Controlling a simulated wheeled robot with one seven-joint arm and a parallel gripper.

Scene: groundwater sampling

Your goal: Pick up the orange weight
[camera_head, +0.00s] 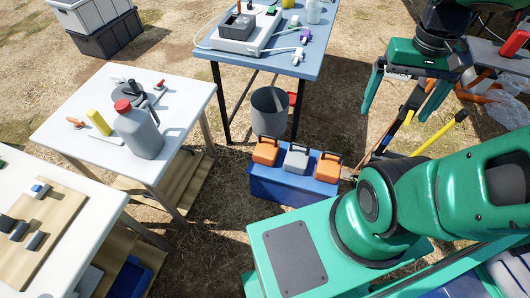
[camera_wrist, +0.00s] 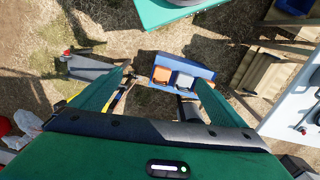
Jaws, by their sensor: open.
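Two orange weights with dark handles sit on a blue box (camera_head: 285,190) on the ground. One orange weight (camera_head: 266,151) is at the left and the other orange weight (camera_head: 328,169) at the right, with a grey weight (camera_head: 296,159) between them. My gripper (camera_head: 397,113) is open and empty, high up and right of the box in the head view. In the wrist view, one orange weight (camera_wrist: 161,75) and the grey weight (camera_wrist: 184,80) show between the spread fingers (camera_wrist: 164,76), well beyond them. The second orange weight is not seen there.
A grey bucket (camera_head: 270,112) stands behind the box, by a blue-topped table (camera_head: 340,45). A white table (camera_head: 75,125) with a grey jug (camera_head: 138,132) is at the left. Long-handled tools (camera_head: 436,134) lie right of the box.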

